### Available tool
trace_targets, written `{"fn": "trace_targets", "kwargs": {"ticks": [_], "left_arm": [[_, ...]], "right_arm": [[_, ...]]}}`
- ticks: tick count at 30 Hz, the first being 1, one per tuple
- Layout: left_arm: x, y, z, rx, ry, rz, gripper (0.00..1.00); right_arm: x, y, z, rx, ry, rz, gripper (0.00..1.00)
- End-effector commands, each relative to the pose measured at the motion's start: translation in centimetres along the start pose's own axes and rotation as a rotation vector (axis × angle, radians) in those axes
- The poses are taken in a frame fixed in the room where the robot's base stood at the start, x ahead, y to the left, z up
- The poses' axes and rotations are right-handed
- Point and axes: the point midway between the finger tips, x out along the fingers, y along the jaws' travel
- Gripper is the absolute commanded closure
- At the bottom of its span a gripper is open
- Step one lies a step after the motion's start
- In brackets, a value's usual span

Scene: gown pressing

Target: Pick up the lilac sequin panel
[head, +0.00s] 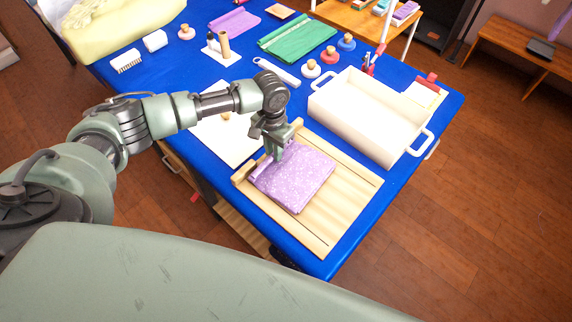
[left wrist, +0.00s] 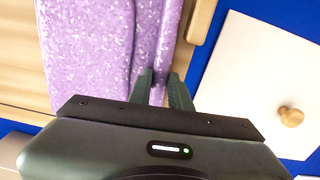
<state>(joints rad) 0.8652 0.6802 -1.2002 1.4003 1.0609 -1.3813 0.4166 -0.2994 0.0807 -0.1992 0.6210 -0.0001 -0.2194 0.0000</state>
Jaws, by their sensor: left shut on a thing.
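The lilac sequin panel (head: 297,178) is a folded, speckled purple cloth lying on a wooden board (head: 345,208) with raised edge strips. My left gripper (head: 272,155) is at the panel's upper left edge. In the left wrist view, its two fingers (left wrist: 160,88) are closed on a narrow fold along the side of the panel (left wrist: 90,50). The panel still appears to rest on the board. My right gripper shows in neither view.
A cream tray with handles (head: 365,115) stands right of the board. A white board with a wooden knob (head: 222,140) lies under my left forearm. Green cloth (head: 298,38), a purple cloth (head: 234,22) and several knobbed discs lie farther back on the blue table.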

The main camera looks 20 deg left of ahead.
Motion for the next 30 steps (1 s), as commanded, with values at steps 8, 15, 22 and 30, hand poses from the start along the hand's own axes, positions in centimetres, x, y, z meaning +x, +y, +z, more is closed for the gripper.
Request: {"fn": "trace_targets", "kwargs": {"ticks": [8,15,22,30], "left_arm": [[-0.9,-0.1,-0.1,-0.001,0.002,0.0,1.0],[-4.7,0.0,-0.1,0.0,0.005,0.001,1.0],[-10.6,0.0,-0.2,0.001,0.007,0.0,1.0],[-16.7,0.0,-0.1,0.0,0.005,0.0,1.0]], "right_arm": [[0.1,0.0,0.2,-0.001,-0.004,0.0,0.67],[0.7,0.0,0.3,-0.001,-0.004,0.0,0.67],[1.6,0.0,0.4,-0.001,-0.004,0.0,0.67],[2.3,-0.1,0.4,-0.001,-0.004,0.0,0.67]]}}
